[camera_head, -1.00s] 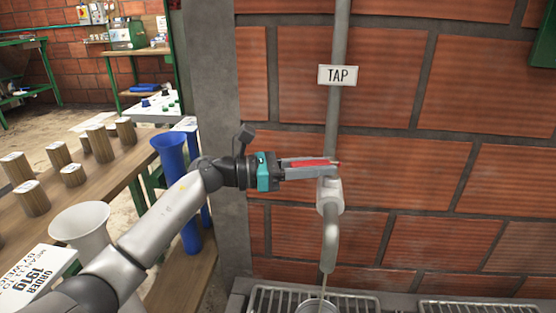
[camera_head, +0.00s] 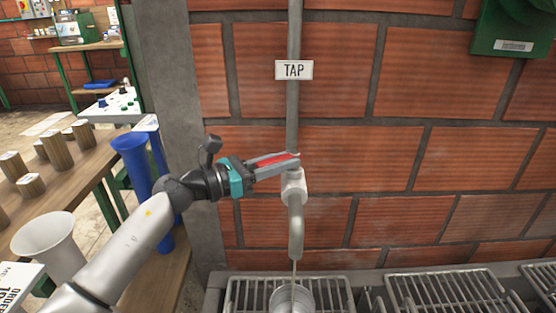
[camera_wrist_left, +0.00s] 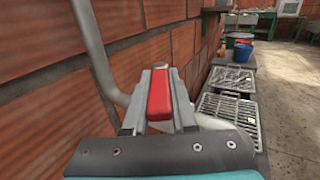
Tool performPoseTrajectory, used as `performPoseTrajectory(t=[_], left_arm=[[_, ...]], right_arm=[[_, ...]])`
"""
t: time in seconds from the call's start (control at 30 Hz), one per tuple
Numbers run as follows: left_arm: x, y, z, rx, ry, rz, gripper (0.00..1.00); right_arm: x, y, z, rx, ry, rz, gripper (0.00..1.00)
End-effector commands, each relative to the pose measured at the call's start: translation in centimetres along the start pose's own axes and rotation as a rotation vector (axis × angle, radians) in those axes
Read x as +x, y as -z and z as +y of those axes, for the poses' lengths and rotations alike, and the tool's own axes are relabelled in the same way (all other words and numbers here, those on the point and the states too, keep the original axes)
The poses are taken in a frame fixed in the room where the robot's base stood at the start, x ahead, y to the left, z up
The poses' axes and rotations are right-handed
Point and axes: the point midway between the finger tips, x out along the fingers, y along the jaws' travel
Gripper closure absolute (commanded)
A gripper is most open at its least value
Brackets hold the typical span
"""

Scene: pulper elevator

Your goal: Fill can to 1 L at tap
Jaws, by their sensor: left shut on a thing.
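The tap (camera_head: 295,215) is a grey pipe with a pale valve body on the brick wall, under a white "TAP" sign (camera_head: 294,70). My left gripper (camera_head: 288,162) is at the top of the valve, shut on the red tap handle (camera_head: 272,159). In the left wrist view the red handle (camera_wrist_left: 160,95) lies between the two grey fingers. A thin stream runs from the spout into a metal can (camera_head: 291,298) standing on the rack below. The can is cut off by the bottom edge, and its water level cannot be read. My right gripper is not in view.
Wire racks (camera_head: 450,289) line the trough along the wall. A blue funnel-topped tube (camera_head: 131,160), a white funnel (camera_head: 48,245) and a wooden table with several wooden cylinders (camera_head: 57,149) stand at left. A green box (camera_head: 515,28) hangs at upper right.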

Motion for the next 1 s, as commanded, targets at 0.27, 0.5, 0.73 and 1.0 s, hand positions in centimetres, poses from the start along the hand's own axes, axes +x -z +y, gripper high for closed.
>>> performPoseTrajectory(t=[0.27,0.5,0.73,1.0], left_arm=[[-0.1,0.1,0.0,0.000,0.000,0.002,0.60],[-0.1,0.1,0.0,0.000,0.000,0.001,0.45],[-0.5,0.1,0.1,-0.001,-0.001,0.001,0.45],[-5.2,0.1,0.1,-0.001,-0.003,0.005,0.45]], right_arm=[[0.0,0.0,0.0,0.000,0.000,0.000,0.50],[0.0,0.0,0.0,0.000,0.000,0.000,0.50],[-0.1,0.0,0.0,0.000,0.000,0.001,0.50],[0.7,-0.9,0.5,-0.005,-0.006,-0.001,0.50]])
